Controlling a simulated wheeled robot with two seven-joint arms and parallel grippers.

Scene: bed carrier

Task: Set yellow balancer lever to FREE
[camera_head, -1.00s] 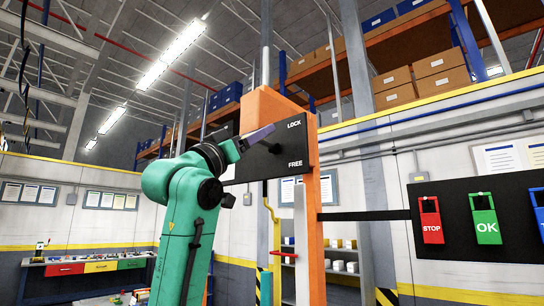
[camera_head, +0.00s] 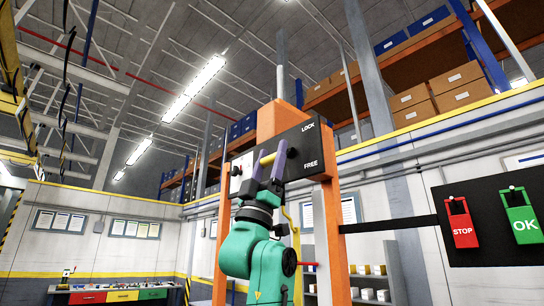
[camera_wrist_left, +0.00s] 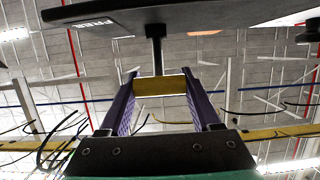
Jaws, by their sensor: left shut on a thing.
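The black lever panel (camera_head: 318,141) is on an orange post, with white LOCK (camera_head: 308,127) above and FREE (camera_head: 311,164) below. The yellow lever (camera_head: 267,158) stands out at the panel's left part, roughly between the heights of the two words. My left gripper (camera_head: 268,164) comes from below, its purple fingers shut on the yellow grip. In the left wrist view the yellow grip (camera_wrist_left: 160,86) lies across between the fingers, with a black stem (camera_wrist_left: 156,48) running up to the panel edge. I cannot tell the lever's exact setting. My right gripper is not in view.
The orange post (camera_head: 333,240) carries the panel. A black board with a red STOP tag (camera_head: 461,222) and a green OK tag (camera_head: 522,217) is to the right. Shelves with boxes (camera_head: 457,90) stand behind. A workbench (camera_head: 110,294) is far left.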

